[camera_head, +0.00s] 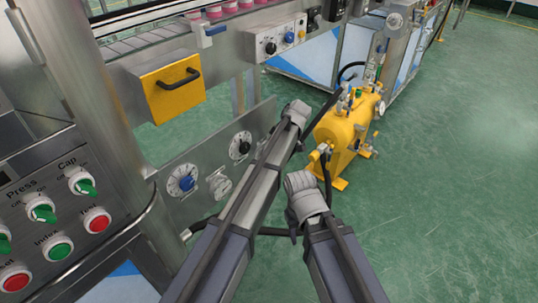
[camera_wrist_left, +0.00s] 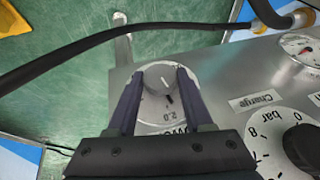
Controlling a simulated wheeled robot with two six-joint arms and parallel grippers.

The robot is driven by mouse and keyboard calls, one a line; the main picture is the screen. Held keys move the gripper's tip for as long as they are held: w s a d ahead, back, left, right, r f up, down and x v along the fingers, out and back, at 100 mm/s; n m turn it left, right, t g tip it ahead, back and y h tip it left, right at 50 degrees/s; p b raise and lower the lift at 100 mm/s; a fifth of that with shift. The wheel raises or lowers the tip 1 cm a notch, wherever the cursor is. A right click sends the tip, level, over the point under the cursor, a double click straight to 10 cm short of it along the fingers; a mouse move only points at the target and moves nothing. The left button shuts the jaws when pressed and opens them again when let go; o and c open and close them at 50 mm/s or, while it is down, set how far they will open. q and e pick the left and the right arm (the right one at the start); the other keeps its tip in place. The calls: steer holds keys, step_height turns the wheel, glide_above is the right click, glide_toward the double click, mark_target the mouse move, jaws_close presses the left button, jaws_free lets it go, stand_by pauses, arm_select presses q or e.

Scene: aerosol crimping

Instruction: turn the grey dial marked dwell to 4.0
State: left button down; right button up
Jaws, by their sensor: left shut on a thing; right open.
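In the left wrist view, the grey dial (camera_wrist_left: 160,83) sits on a steel panel, with a pale scale ring around it. The lettering near it is upside down and partly hidden, so I cannot read its setting. My left gripper (camera_wrist_left: 161,76) has one finger on each side of the dial and is shut on it. In the head view, my left forearm crosses in front of the panel and hides the grey dial and the left gripper. My right gripper (camera_head: 293,232) shows only as a small dark part beside the right wrist, away from the panel; it is open.
A black dial (camera_wrist_left: 303,143) labelled Charge and a gauge (camera_wrist_left: 302,47) are beside the grey dial. A blue dial (camera_head: 185,183) is farther left on the panel. A black hose (camera_wrist_left: 110,42) crosses the wrist view. A yellow tank (camera_head: 340,135) stands right of the arms; green floor is free beyond.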

arm_select(q)
steer(key=shift+w+d+f+m+g+y+b, duration=0.15)
steer(key=shift+m+g+y+b, duration=0.15)
steer(key=shift+g+y+b, duration=0.45)
arm_select(e)
steer(key=shift+f, duration=0.7)
arm_select(q)
steer(key=shift+g, duration=0.25)
steer(key=shift+c, duration=1.5)
jaws_free()
steer(key=shift+r+p, duration=0.2)
steer(key=shift+p, duration=0.15)
arm_select(e)
steer(key=shift+r, duration=0.1)
